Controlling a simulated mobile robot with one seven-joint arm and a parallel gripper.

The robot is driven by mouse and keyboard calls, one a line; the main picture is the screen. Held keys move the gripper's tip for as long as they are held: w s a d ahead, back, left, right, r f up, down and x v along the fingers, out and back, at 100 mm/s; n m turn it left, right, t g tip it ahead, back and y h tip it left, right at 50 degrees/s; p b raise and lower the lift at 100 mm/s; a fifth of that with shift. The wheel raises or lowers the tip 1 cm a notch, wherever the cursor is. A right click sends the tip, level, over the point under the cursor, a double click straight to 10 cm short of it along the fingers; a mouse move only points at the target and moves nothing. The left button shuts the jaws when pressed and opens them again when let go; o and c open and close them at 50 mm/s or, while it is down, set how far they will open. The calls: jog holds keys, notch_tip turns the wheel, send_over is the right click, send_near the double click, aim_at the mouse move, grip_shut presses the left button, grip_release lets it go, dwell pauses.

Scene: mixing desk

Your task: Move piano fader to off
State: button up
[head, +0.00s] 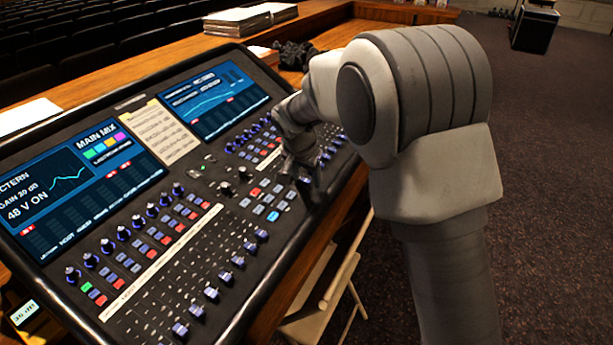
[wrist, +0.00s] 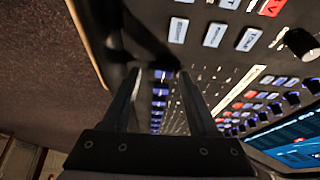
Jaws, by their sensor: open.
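The mixing desk (head: 207,262) carries a row of purple-blue fader caps (head: 211,294) along its near edge. The channel labels are too small to read, so I cannot tell which cap is the piano fader. My gripper (head: 309,188) is low over the desk's right part, close to its near edge, with its tips partly hidden in the head view. In the wrist view my gripper (wrist: 160,73) is open, its two fingers apart. The line of caps (wrist: 159,104) shows between the fingers. I cannot tell whether a finger touches a cap.
Rotary knobs (head: 152,210) and coloured buttons (head: 165,240) fill the panel behind the faders. Two screens (head: 215,98) stand at the back. A wooden chair (head: 318,312) is below the desk's near edge. Papers (head: 250,18) lie on the ledge.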

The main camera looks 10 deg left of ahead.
jog(key=p+v, duration=0.1)
jog(key=v, duration=1.6)
jog(key=shift+p, duration=0.3)
jog(key=shift+s+r, duration=0.1)
jog(key=s+d+r+p, duration=0.2)
jog(key=s+d+r, duration=0.25)
jog(key=d, duration=0.45)
jog(key=s+d+r+n+p, duration=0.1)
jog(key=s+d+n, duration=0.1)
jog(key=s+d, duration=0.6)
jog(key=s+d+n+t+p, duration=0.1)
jog(key=s+d+n+p, duration=0.1)
jog(key=s+d, duration=0.6)
jog(key=s, duration=0.4)
jog(key=shift+r, duration=0.4)
jog(key=shift+s, duration=0.1)
